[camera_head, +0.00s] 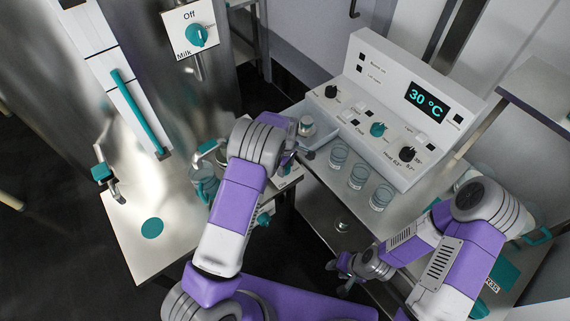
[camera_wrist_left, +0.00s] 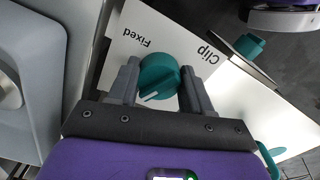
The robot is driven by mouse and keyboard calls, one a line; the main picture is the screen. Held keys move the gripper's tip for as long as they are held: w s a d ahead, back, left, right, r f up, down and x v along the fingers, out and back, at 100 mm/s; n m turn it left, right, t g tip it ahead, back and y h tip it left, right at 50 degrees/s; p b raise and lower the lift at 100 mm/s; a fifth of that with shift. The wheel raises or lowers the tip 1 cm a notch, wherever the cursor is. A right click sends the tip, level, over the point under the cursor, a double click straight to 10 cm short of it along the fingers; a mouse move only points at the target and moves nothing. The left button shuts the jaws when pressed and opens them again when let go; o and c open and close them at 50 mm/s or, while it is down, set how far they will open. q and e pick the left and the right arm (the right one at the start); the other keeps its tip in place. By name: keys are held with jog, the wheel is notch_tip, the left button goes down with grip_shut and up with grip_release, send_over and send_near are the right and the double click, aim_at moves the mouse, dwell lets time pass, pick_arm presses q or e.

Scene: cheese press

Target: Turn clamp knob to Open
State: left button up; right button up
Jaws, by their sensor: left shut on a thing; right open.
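The clamp knob (camera_wrist_left: 158,72) is a round teal knob on a white plate (camera_wrist_left: 188,22) in the left wrist view. The plate reads "Clip" and "Fixed", upside down there. A white pointer line on the knob points to the lower left of that picture. My left gripper (camera_wrist_left: 157,88) has one finger on each side of the knob and is shut on it. In the head view my left gripper (camera_head: 288,162) is at the bench corner, and my wrist hides the knob. My right gripper (camera_head: 341,279) is open and empty, low in front of the right bench.
A white control panel (camera_head: 385,110) showing 30 °C stands behind several glass jars (camera_head: 357,176) on the right bench. The left table (camera_head: 145,205) carries a teal disc and a glass jug (camera_head: 204,186). A Milk knob (camera_head: 196,35) set near "Off" is at the back.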

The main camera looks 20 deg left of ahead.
pick_arm(q)
jog(key=n+p, duration=0.1)
jog(key=n, duration=0.4)
jog(key=shift+w, duration=0.15)
dwell(0.6)
jog(key=o, duration=1)
jog(key=shift+o, duration=0.2)
jog(key=shift+r+p, duration=0.1)
jog(key=shift+p, duration=0.2)
notch_tip(320, 180, up, 7)
jog(key=shift+r+p, duration=0.2)
jog(key=shift+p, duration=0.65)
